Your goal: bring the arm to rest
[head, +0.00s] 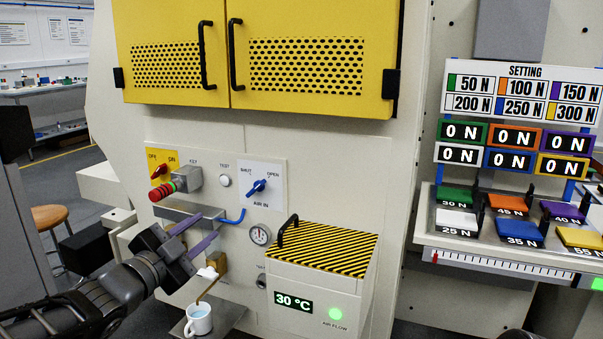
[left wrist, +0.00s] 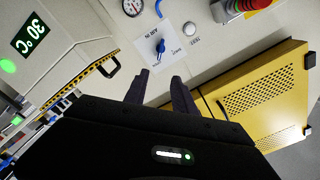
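My left gripper (head: 208,225) reaches in from the lower left in front of the cream machine panel (head: 215,165). Its two purple-grey fingers are apart with nothing between them. In the left wrist view the open fingers (left wrist: 159,76) point toward the panel and the blue AIR IN knob (left wrist: 160,46). In the head view this knob (head: 258,187) is up and to the right of the fingertips. I cannot tell whether the fingers touch anything. My right gripper is not in view.
A white mug (head: 198,322) stands under a small brass tap (head: 217,263), just below my gripper. A box with a striped lid (head: 325,247) juts out to the right. Yellow cabinet doors (head: 300,20) are above. A rack of coloured weights (head: 515,234) is far right.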

